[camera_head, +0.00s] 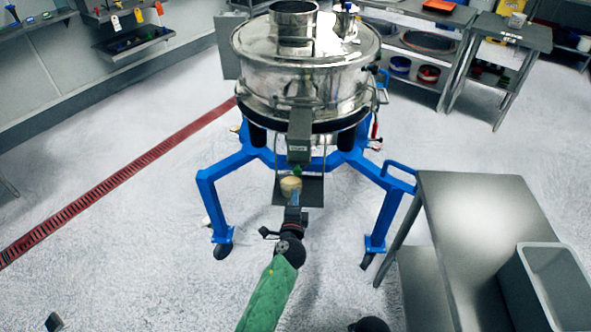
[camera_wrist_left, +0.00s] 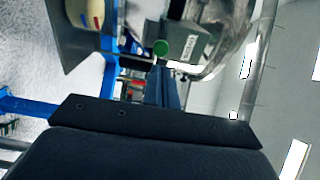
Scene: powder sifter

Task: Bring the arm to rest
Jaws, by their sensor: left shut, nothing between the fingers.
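My left arm, in a green sleeve, reaches up from the bottom of the head view. Its gripper (camera_head: 294,200) is shut and empty, in front of the steel powder sifter (camera_head: 270,60) and below its grey outlet box (camera_head: 299,135). A small tan rounded object (camera_head: 290,184) shows just beyond the fingertips, by a dark plate (camera_head: 313,190) under the outlet. In the left wrist view the closed fingers (camera_wrist_left: 167,88) point towards the outlet box (camera_wrist_left: 185,45) and a green knob (camera_wrist_left: 161,47). The tan object (camera_wrist_left: 88,12) is at the upper left. My right gripper is not in view.
The sifter stands on a blue frame (camera_head: 222,180) with splayed legs on both sides of the arm. A steel table (camera_head: 470,215) with a grey bin (camera_head: 550,262) stands at the right. The floor at the left is clear, crossed by a red drain grate (camera_head: 110,182).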

